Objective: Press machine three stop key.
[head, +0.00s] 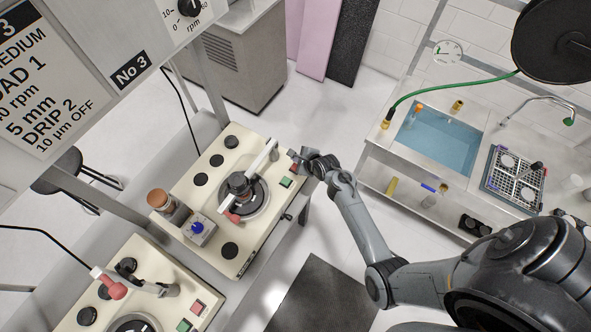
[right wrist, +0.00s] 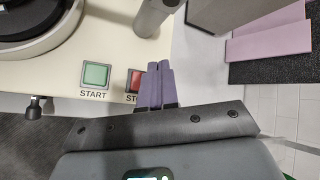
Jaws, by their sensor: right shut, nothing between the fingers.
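Machine three (head: 205,185) is the cream polishing unit under the "No 3" sign (head: 131,70) in the head view. Its green start key (head: 286,183) is in clear sight on the panel's right side. The green key also shows in the right wrist view (right wrist: 96,74), labelled START. The red stop key (right wrist: 133,82) is beside it, its right part and label partly hidden by my fingers. My right gripper (head: 304,158) is shut and empty. In the right wrist view its purple fingertips (right wrist: 158,68) overlap the stop key's right edge; I cannot tell whether they touch it. My left gripper is not in view.
A grey arm (head: 262,155) on the machine rises close to my right fingers. A second cream machine (head: 155,270) with red and green keys stands at the lower left. A sink bench (head: 385,150) stands at the right. Open floor lies between bench and machine.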

